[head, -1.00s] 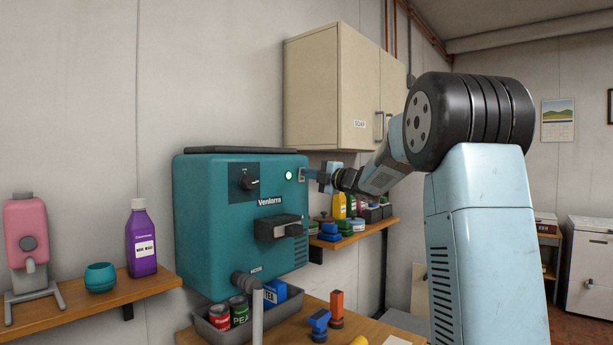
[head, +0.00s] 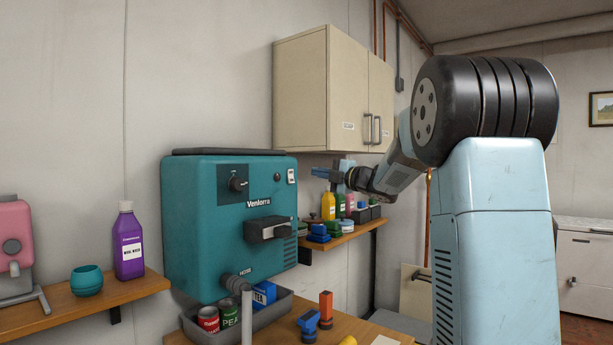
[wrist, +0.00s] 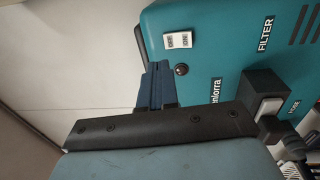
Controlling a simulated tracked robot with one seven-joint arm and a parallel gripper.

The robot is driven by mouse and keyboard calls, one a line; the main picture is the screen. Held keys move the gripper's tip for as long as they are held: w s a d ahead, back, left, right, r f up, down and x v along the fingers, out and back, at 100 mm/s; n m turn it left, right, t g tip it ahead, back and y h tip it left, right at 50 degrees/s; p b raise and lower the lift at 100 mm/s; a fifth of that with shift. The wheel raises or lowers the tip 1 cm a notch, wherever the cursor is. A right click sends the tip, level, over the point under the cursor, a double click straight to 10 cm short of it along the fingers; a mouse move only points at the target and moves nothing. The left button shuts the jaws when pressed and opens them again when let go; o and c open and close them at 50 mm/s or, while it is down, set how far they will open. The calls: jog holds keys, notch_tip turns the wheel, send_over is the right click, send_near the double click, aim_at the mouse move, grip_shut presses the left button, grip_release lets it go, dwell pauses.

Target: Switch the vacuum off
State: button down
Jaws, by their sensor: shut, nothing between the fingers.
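The vacuum is a teal box (head: 200,238) marked Venlorra. Its white rocker switch (head: 291,176) sits at the upper right of its front.
A black knob (head: 238,185) and a dark protruding filter block (head: 267,229) are on the vacuum's front. A grey hose (head: 240,284) stands before it. A beige cabinet (head: 316,95) hangs above a shelf of bottles. A grey tray (head: 274,312) holds cans below.

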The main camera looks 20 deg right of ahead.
jog(key=shift+s+d+r, duration=0.15)
jog(key=shift+s+d, duration=0.4)
jog(key=shift+s, duration=0.25)
jog(key=shift+s+d+r, duration=0.1)
jog(key=shift+s+d, duration=0.4)
jog(key=shift+s, duration=0.3)
jog(key=shift+s+d+r, duration=0.15)
jog(key=shift+s+d, duration=0.4)
jog(key=shift+s, duration=0.25)
jog(key=s+f+m+h, duration=0.4)
jog(key=s+m+h, duration=0.95)
jog(key=m, duration=0.45)
jog(key=s+a+f+m+g+y, duration=0.1)
jog(key=s+a+f+m+g, duration=0.2)
jog(key=s+f, duration=0.6)
jog(key=s+a+f+m+g+y, duration=0.1)
jog(key=s+a+f+m+g, duration=0.3)
jog(key=s, duration=1.2)
notch_tip(320, 180, down, 6)
jog(key=a+g, duration=0.1)
jog(key=g, duration=0.2)
jog(key=shift+a+f, duration=0.25)
jog(key=shift+a, duration=0.15)
jog(key=shift+s, duration=0.1)
